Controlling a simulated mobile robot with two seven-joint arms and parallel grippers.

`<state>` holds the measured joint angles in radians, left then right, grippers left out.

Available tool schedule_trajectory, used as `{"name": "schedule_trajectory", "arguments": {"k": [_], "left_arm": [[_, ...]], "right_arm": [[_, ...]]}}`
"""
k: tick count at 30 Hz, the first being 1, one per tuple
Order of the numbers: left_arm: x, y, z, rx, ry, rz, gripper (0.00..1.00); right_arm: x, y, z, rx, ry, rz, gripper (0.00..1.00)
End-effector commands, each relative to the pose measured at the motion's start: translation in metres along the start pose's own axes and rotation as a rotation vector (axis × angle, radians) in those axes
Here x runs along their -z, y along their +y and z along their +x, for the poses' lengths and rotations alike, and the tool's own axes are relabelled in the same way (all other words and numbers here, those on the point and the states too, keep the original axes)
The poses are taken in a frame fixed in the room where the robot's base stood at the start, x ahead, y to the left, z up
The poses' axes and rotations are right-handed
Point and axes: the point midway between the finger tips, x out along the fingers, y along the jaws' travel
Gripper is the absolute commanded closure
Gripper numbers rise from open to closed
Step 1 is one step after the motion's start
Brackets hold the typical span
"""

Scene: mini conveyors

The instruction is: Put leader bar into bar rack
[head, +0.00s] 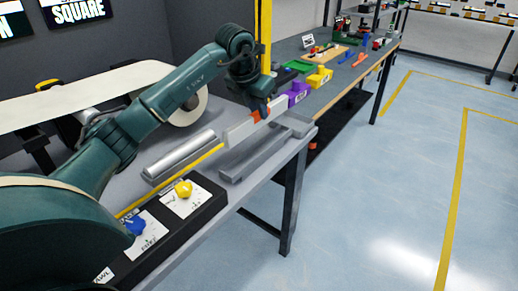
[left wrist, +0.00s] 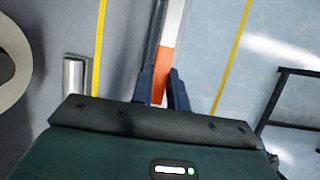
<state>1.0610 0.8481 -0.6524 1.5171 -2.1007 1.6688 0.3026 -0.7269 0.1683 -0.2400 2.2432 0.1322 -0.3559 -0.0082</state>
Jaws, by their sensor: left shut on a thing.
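The leader bar (head: 240,130) is a long pale bar with an orange band, seen at the table's right end in the head view. My left gripper (head: 261,112) points down and is shut on it at the orange band. In the left wrist view the bar (left wrist: 172,22) runs away from between the two dark fingers (left wrist: 163,88), orange near them and white beyond. A grey stand, which looks like the bar rack (head: 262,158), is on the table just below the bar in the picture. The bar partly hides it; I cannot tell whether they touch. My right gripper is not in view.
A metal roller (head: 180,155) and a yellow strip (head: 172,180) lie left of the rack. A black panel with a yellow knob (head: 183,188) and a blue knob (head: 135,225) lines the front edge. Purple bins (head: 298,93) and yellow bins (head: 319,78) stand behind.

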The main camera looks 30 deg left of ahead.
Motion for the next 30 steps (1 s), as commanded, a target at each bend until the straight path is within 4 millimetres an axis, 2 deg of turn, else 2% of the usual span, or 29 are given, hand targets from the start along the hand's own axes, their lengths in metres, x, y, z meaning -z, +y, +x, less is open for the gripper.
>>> {"name": "schedule_trajectory", "arguments": {"k": [4, 11, 18, 24, 25, 30], "left_arm": [[0.012, 0.000, 0.027, 0.001, 0.003, 0.001, 1.00], [0.019, 0.000, 0.045, 0.001, -0.001, 0.001, 1.00], [0.031, 0.000, 0.074, 0.002, 0.001, 0.000, 1.00], [0.031, 0.000, 0.075, 0.001, -0.001, 0.001, 1.00], [0.032, 0.000, 0.076, 0.001, 0.001, 0.001, 0.82], [0.032, 0.000, 0.076, 0.001, 0.000, 0.001, 0.69]], "right_arm": [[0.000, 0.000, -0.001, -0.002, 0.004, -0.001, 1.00], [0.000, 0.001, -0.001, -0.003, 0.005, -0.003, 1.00], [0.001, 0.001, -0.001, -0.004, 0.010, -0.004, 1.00], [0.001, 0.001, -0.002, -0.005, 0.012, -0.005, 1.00], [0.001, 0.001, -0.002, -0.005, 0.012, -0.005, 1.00], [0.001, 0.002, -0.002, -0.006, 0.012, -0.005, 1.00]]}}
